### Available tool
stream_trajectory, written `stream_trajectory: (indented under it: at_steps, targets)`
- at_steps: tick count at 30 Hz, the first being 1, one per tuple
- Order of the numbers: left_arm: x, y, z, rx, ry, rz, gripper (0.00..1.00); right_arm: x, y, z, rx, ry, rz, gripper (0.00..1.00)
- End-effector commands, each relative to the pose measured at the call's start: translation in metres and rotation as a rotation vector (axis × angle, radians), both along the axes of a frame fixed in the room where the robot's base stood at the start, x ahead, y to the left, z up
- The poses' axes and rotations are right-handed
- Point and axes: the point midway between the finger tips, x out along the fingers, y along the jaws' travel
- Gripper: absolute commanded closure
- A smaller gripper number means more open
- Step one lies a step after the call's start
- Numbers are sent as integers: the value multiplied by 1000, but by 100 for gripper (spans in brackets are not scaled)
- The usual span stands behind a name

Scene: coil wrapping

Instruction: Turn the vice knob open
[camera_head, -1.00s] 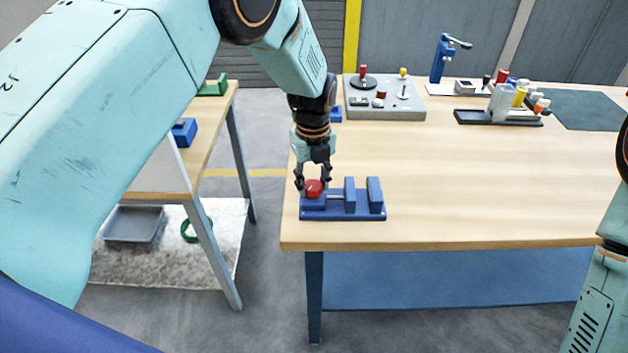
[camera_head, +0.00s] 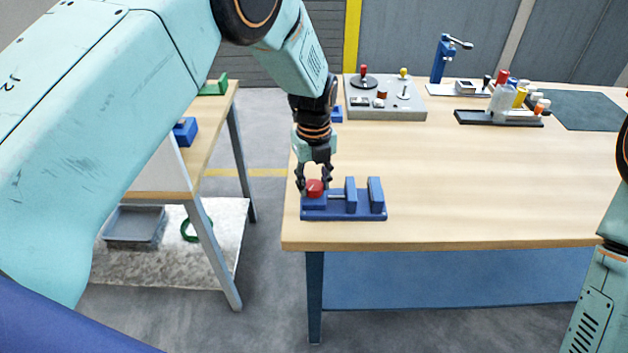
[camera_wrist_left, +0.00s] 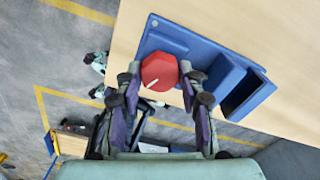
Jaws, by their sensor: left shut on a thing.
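The blue vice (camera_head: 345,213) sits on the wooden table near its front left corner. Its red knob (camera_head: 314,188) is at the vice's left end. My left gripper (camera_head: 314,182) comes down from above and is shut on the red knob, with a finger on each side of it. In the left wrist view, the red knob (camera_wrist_left: 160,71) lies between the two fingers of the left gripper (camera_wrist_left: 163,80), and the blue vice (camera_wrist_left: 215,50) extends to the right. Part of my right arm shows at the right edge of the head view, but its gripper is out of view.
A grey control box (camera_head: 385,103) with knobs stands at the back left of the wooden table (camera_head: 460,190). A blue clamp stand (camera_head: 440,60) and a rack of bottles (camera_head: 500,118) are farther right. The table's middle is clear. A side table stands left across a floor gap.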

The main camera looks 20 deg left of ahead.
Motion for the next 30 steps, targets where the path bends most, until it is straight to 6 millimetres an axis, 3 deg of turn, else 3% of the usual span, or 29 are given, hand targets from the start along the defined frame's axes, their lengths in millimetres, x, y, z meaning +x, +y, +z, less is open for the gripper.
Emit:
stream_trajectory:
  at_steps: [11,12,20,30]
  targets:
    - [-1,0,-1,0,4,0,93,0,0,0,0,0,0,60]
    - [-1,0,-1,0,4,0,60,0,0,0,0,0,0,60]
    - [-1,0,-1,0,1,0,38,0,0,0,0,0,0,60]
    - [0,0,3,0,0,0,38,0,0,0,0,0,0,60]
